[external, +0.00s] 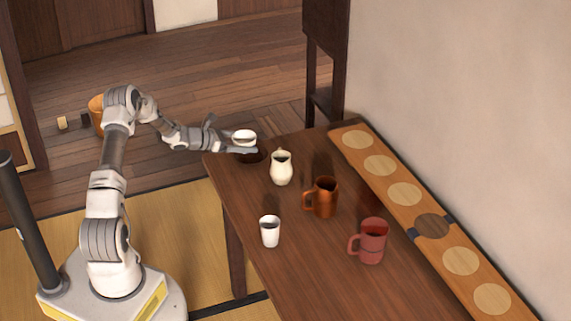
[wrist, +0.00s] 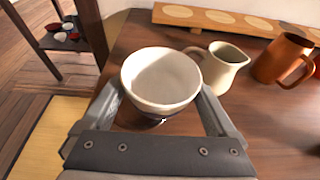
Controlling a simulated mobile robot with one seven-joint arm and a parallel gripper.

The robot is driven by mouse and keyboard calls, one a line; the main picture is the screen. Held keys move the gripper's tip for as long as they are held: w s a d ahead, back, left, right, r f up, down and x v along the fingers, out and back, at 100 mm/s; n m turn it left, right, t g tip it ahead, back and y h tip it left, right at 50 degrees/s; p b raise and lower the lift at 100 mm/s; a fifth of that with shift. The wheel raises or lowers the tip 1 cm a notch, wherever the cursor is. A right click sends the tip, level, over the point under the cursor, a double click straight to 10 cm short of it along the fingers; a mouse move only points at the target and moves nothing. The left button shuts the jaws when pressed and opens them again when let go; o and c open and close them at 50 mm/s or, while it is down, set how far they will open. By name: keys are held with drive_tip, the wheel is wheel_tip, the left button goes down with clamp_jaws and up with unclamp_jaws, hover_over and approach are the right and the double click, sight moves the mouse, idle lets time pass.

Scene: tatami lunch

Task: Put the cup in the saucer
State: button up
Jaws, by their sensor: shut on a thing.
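The cup is a white, bowl-like cup (external: 244,136) at the far left end of the wooden table; it also fills the middle of the wrist view (wrist: 162,78). My gripper (external: 243,147) is shut on it, with one finger on each side in the wrist view (wrist: 161,98). The cup is upright, its opening is up, and it looks empty.
A cream pitcher (external: 281,168) stands close to the right of the cup. An orange-brown mug (external: 322,197), a white tumbler (external: 270,232) and a red mug (external: 371,241) stand further along the table. A long wooden board (external: 404,193) with round inlays runs along the wall.

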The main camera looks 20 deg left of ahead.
drive_tip(key=shift+f, duration=1.7)
drive_tip(key=shift+f+b, duration=0.35)
drive_tip(key=shift+b, duration=0.2)
drive_tip(key=o, duration=1.1)
